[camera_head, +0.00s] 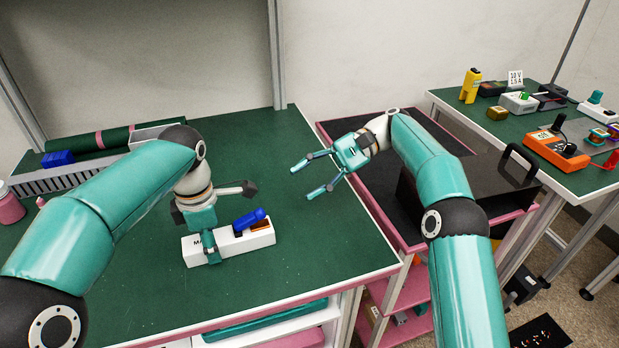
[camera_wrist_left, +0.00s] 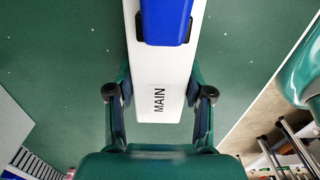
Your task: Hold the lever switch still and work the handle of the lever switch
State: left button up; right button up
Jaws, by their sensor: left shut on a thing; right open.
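The lever switch (camera_head: 262,239) is a white box lying on the green table top in the head view. Its blue handle (camera_head: 249,219) sits over a dark slot and leans toward the upper right. My left gripper (camera_head: 211,247) is shut on the left part of the white box. In the left wrist view the white box (camera_wrist_left: 160,75) with the label MAIN lies between the two fingers of my left gripper (camera_wrist_left: 158,100), and the blue handle (camera_wrist_left: 166,20) shows at the top. My right gripper (camera_head: 312,177) is open and empty, above and right of the switch, apart from it.
The green table (camera_head: 300,255) is clear around the switch. A grey rack (camera_head: 85,178) with a blue block (camera_head: 57,159) stands at the back left. A black case (camera_head: 475,180) sits on the pink cart at right. A far table (camera_head: 450,108) holds several instruments.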

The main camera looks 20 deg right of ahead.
dwell(0.4)
pick_arm(q)
jog(key=o, duration=1.5)
jog(key=shift+c, duration=0.2)
